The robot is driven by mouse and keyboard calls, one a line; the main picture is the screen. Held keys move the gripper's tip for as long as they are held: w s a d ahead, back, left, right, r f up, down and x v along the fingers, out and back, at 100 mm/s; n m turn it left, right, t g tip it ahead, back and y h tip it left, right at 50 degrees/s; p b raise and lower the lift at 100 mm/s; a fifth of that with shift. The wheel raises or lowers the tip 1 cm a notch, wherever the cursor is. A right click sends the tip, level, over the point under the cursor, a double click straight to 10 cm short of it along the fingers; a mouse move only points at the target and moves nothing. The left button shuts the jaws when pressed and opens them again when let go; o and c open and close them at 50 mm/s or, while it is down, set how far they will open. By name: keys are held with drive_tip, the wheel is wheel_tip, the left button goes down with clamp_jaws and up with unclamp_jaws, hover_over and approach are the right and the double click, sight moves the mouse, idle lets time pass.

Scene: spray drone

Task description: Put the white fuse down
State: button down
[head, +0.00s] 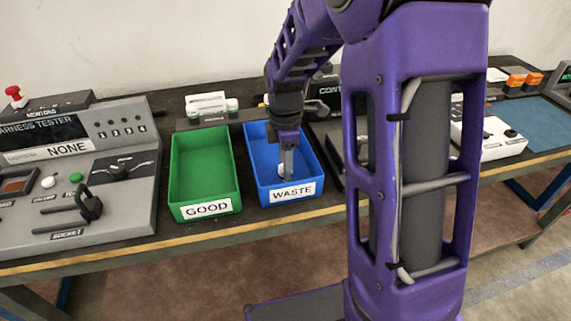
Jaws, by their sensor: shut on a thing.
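My gripper (286,166) points down into the blue bin (255,150) labelled WASTE. It is shut on the white fuse (281,170), which shows only as a small pale shape by the fingertips, low inside the bin near its front wall. I cannot tell whether the fuse touches the bin floor. Part of the fuse is hidden by the fingers.
An empty green bin (176,170) labelled GOOD stands just left of the blue bin. The harness tester (125,205) is at the left of the bench. A white device (490,147) and a blue mat (535,122) are at the right. My own column blocks part of the bench.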

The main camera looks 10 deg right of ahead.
drive_tip(key=shift+f, duration=0.15)
drive_tip(key=c, duration=0.5)
unclamp_jaws()
wheel_tip(320, 180, up, 12)
drive_tip(key=p, duration=0.2)
drive_tip(key=shift+r, duration=0.2)
